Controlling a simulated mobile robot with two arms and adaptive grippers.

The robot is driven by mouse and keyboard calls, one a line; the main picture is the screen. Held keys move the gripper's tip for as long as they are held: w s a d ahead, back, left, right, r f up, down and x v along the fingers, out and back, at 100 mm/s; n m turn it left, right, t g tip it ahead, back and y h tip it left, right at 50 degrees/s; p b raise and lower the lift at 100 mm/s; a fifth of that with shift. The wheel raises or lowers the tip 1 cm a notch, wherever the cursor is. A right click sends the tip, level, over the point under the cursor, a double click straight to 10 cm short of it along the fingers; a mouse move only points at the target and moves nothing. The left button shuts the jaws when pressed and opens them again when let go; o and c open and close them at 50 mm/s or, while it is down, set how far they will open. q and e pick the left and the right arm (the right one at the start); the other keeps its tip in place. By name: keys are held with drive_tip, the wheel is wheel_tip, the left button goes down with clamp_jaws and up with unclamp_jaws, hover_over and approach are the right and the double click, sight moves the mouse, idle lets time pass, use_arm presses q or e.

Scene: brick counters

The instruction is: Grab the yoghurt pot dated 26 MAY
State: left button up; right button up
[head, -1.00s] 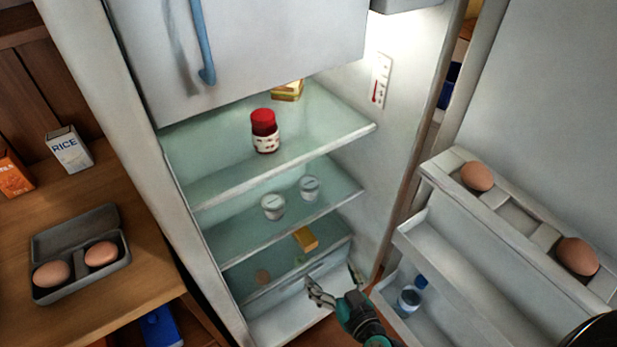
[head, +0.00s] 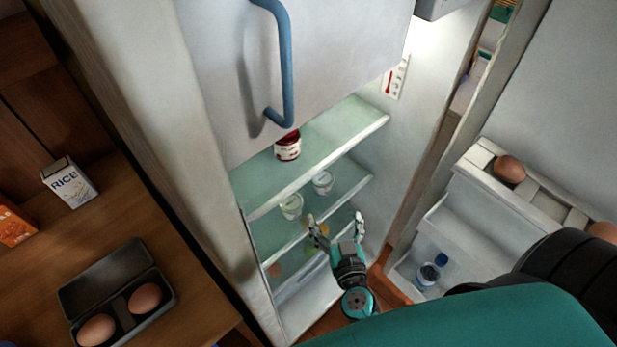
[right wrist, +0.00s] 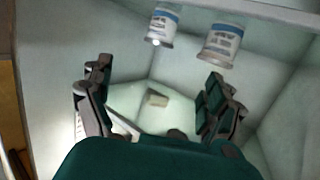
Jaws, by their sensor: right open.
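Two small white yoghurt pots stand on the middle glass shelf of the open fridge: a nearer left one (head: 291,206) and a farther right one (head: 322,183). In the right wrist view two pots, one at the left (right wrist: 162,24) and one at the right (right wrist: 221,44), show blue and white labels near the top edge. Their dates are too small to read. My right gripper (head: 335,217) is open and empty in front of the shelf, apart from both pots. In the right wrist view its fingers (right wrist: 155,75) are spread wide. My left gripper is out of view.
A red-and-white jar (head: 288,147) stands on the shelf above. The fridge door at the right holds eggs (head: 510,169) and a blue-capped bottle (head: 428,272). A wooden counter at the left bears an egg box (head: 117,290) and a rice carton (head: 69,183).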

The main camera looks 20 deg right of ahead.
sight(324, 182)
drive_tip(key=x, duration=1.1)
drive_tip(key=shift+d+r, duration=0.1)
drive_tip(key=shift+r, duration=0.05)
drive_tip(key=b+x, duration=0.1)
drive_tip(key=x, duration=0.4)
drive_tip(key=shift+w+d, duration=0.1)
drive_tip(key=shift+w, duration=0.25)
drive_tip(key=shift+c, duration=0.5)
drive_tip(key=c, duration=1.3)
drive_tip(key=shift+c, duration=0.2)
